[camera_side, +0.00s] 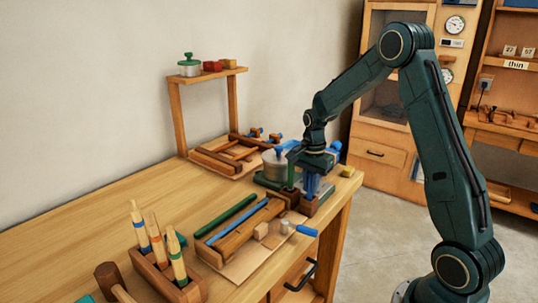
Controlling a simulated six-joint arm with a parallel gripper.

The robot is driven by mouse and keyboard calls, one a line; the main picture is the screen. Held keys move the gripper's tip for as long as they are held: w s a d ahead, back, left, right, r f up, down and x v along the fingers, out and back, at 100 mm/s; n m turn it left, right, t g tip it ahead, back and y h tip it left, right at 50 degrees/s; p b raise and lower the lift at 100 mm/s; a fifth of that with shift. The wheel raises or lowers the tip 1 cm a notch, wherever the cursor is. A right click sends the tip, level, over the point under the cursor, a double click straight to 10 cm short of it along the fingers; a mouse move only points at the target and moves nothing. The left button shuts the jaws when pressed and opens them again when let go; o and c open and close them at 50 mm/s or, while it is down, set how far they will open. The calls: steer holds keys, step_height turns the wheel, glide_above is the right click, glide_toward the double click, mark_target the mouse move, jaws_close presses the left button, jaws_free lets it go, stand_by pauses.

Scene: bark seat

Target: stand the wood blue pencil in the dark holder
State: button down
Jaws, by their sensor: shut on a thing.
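My gripper (311,170) is low over the far right part of the bench, shut on a narrow upright blue piece (312,186); its jaws hide most of it, and I cannot tell for sure that it is the pencil. A small dark reddish-brown block (309,206), perhaps the dark holder, sits just below it. I cannot tell whether the blue piece is in the block or just above it. A wood pencil with a blue band (140,228) stands in a brown wooden block (150,272) at the front left, with other banded pencils.
A grey pot (275,165) stands left of my gripper. A raised shelf (213,75) is behind.

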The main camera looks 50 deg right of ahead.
mark_target(311, 174)
steer(key=shift+f, duration=0.25)
steer(key=c, duration=1)
jaws_free()
steer(key=shift+r, duration=0.15)
steer(key=shift+r, duration=3.4)
